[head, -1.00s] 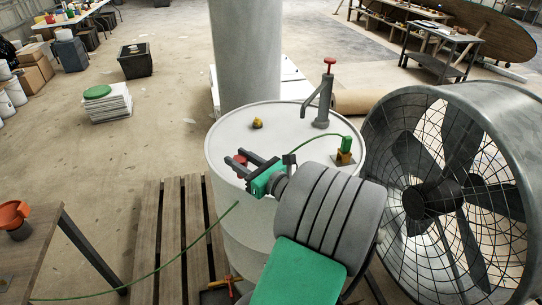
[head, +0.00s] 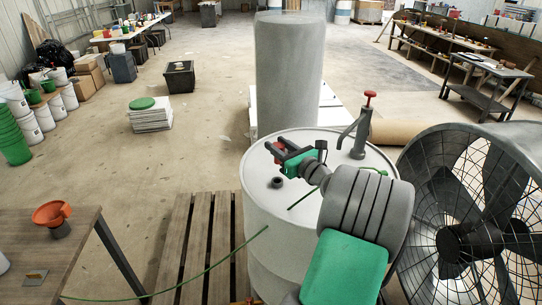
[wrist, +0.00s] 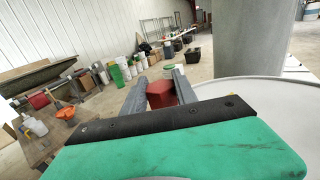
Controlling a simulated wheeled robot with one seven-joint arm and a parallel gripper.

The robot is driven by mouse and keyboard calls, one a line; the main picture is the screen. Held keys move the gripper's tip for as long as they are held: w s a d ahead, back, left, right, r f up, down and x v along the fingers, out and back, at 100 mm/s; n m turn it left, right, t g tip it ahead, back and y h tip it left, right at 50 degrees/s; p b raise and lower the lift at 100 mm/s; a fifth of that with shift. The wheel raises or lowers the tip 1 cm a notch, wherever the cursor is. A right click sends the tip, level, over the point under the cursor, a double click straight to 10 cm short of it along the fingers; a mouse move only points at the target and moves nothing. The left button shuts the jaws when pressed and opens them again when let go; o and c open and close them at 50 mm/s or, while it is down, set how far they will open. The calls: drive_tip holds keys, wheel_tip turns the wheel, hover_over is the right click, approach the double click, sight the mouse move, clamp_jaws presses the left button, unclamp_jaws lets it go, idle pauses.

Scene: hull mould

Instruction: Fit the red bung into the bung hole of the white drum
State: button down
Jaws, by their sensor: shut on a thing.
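The white drum (head: 262,215) stands upright in the middle of the head view, and its top rim shows in the wrist view (wrist: 285,100). A dark round bung hole (head: 277,182) is in the drum's top, near the front left, and nothing covers it. My gripper (head: 274,151) is above the drum top, behind and apart from the hole in the picture. It is shut on the red bung (head: 279,146). In the wrist view the bung (wrist: 161,94) sits between the two grey fingers. The bung's lower end is hidden.
A hand pump (head: 356,138) with a red handle stands on the drum top. A large caged fan (head: 465,215) is close on the right, a grey column (head: 290,75) behind, a wooden table (head: 60,265) at left.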

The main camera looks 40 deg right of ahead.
sight(278, 163)
drive_tip(key=shift+r+p, duration=0.1)
drive_tip(key=shift+p, duration=0.3)
drive_tip(key=shift+f+b, duration=1.5)
drive_tip(key=shift+f, duration=1.55)
drive_tip(key=shift+p, duration=1.1)
drive_tip(key=shift+f+b, duration=1.55)
drive_tip(key=shift+f, duration=1.1)
drive_tip(key=c, duration=0.9)
unclamp_jaws()
drive_tip(key=shift+s+f, duration=0.1)
drive_tip(key=shift+s, duration=0.05)
